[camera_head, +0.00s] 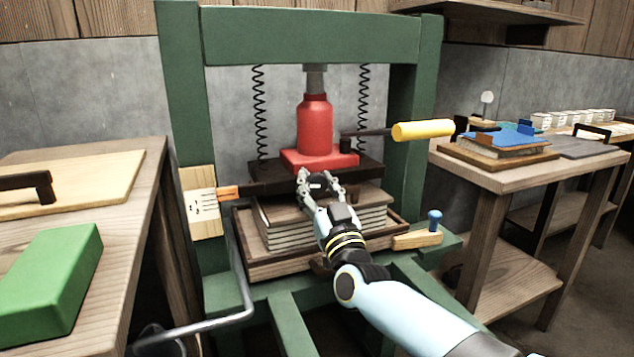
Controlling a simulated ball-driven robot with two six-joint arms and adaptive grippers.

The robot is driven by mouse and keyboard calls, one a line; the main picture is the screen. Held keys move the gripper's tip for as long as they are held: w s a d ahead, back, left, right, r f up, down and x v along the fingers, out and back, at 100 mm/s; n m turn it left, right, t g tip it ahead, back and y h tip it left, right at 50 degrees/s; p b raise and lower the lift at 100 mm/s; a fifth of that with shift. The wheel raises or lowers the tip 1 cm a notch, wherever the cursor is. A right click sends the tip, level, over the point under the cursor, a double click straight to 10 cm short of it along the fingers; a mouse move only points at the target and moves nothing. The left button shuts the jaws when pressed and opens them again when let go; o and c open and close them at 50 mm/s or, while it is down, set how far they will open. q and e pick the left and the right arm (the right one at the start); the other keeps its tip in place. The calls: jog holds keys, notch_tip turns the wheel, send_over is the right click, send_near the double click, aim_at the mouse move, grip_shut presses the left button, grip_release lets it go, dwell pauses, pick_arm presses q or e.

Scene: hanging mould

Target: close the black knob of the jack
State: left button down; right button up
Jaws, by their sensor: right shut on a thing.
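The red jack (314,127) stands upright on the dark pressing plate (272,171), under the top beam of the green press frame (315,40). Its lever with a yellow grip (422,130) points right from a black socket. My right gripper (319,177) reaches in from the lower right to the front of the jack's red base (300,159). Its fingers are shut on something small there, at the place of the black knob. My left gripper is not in view.
Bound books (283,231) lie under the plate on a wooden tray. A bent metal crank rod (237,262) runs down the front left. A bench with a green block (48,280) is at left; a table with a book (500,143) is at right. Springs flank the jack.

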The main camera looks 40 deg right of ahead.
jog(key=m+h+p, duration=0.1)
jog(key=m, duration=0.2)
jog(key=m+g+h+p, duration=0.1)
jog(key=m+h, duration=0.1)
jog(key=m, duration=0.1)
jog(key=shift+a+r+g+p, duration=0.1)
jog(key=shift+r+g+p, duration=0.05)
jog(key=shift+g+p, duration=0.2)
jog(key=m+g+h+p, duration=0.1)
jog(key=m, duration=0.2)
jog(key=m+g+h+p, duration=0.1)
jog(key=m+p, duration=0.1)
jog(key=m, duration=0.1)
jog(key=m+g+p, duration=0.1)
jog(key=m+p, duration=0.1)
jog(key=m, duration=0.1)
jog(key=m+g+p, duration=0.1)
jog(key=m+p, duration=0.1)
jog(key=m, duration=0.1)
jog(key=shift+m+g+p, duration=0.55)
jog(key=shift+m+p, duration=0.4)
jog(key=shift+m, duration=0.35)
jog(key=o, duration=1.2)
